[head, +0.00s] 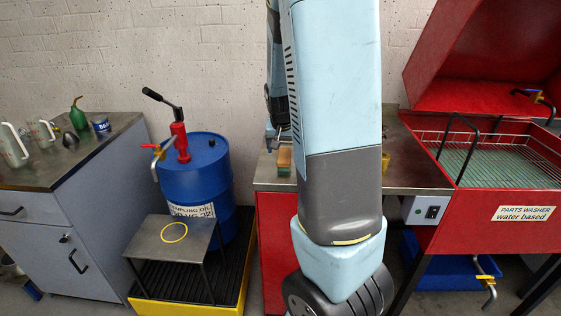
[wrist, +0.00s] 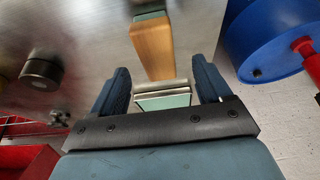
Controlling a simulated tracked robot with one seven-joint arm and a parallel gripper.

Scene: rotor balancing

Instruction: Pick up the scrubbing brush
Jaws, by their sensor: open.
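The scrubbing brush appears to be the wooden block with a green end (wrist: 152,45) in the wrist view. It lies on the grey metal bench top, ahead of and between my fingers. In the head view the wooden block (head: 284,157) shows on the bench, just left of my arm. My gripper (wrist: 161,72) is open, with its two blue fingers apart on either side. A small pale, teal-faced layered piece (wrist: 163,97) shows between the fingers near the palm; I cannot tell what it is. I cannot tell whether the fingers touch the brush.
The bench (head: 420,178) also holds a yellow item, partly hidden by my arm. A dark round object (wrist: 41,74) is at left in the wrist view. A blue drum (head: 195,175) with a red pump stands left of the bench. A red parts washer (head: 500,215) stands right.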

